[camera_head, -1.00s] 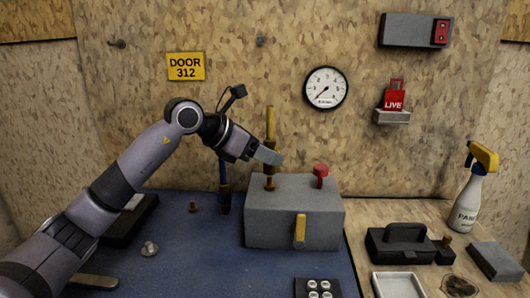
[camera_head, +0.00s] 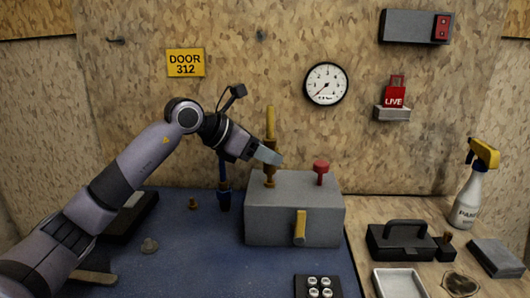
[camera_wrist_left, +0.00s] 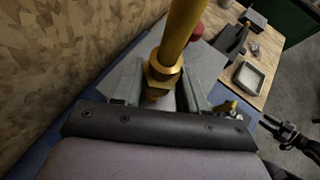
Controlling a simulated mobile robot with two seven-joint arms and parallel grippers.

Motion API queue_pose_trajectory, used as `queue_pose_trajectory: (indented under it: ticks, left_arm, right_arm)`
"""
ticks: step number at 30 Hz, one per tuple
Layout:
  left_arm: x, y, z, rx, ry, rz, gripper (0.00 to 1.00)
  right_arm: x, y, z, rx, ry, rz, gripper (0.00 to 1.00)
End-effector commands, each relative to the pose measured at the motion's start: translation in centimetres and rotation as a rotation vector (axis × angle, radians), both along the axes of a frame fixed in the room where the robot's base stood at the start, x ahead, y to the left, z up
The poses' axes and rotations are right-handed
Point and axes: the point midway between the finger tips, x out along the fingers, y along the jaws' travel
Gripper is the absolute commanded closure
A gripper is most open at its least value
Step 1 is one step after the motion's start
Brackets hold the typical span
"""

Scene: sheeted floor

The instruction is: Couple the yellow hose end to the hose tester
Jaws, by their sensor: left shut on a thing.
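The yellow hose end (camera_head: 270,122) is an upright yellow tube with a brass nut. My left gripper (camera_head: 268,157) is shut on it, with a finger on each side of the nut in the wrist view (camera_wrist_left: 163,68). The hose end stands in line above the brass port (camera_head: 269,182) on top of the grey hose tester (camera_head: 292,220). The gripper hides part of the joint, so I cannot tell whether hose end and port are joined. The tester has a red knob (camera_head: 321,168) on top and a yellow lever (camera_head: 300,227) hanging down its front.
A blue hose end (camera_head: 224,190) stands left of the tester, beside a small brass fitting (camera_head: 193,203). A gauge (camera_head: 325,84) hangs behind. A black case (camera_head: 402,241), tray (camera_head: 398,283) and spray bottle (camera_head: 468,195) are at right. A dark jointed shape, perhaps my right gripper, shows in the wrist view.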

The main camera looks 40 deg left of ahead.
Motion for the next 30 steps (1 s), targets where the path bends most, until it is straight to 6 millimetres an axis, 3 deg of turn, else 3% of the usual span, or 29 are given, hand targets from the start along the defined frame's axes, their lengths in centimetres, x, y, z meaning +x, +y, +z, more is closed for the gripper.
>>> queue_pose_trajectory:
  ticks: [30]
  left_arm:
    - [0.0,0.0,-1.7,0.001,-0.002,0.000,1.00]
  right_arm:
    - [0.0,0.0,-1.4,-0.001,-0.001,0.001,0.57]
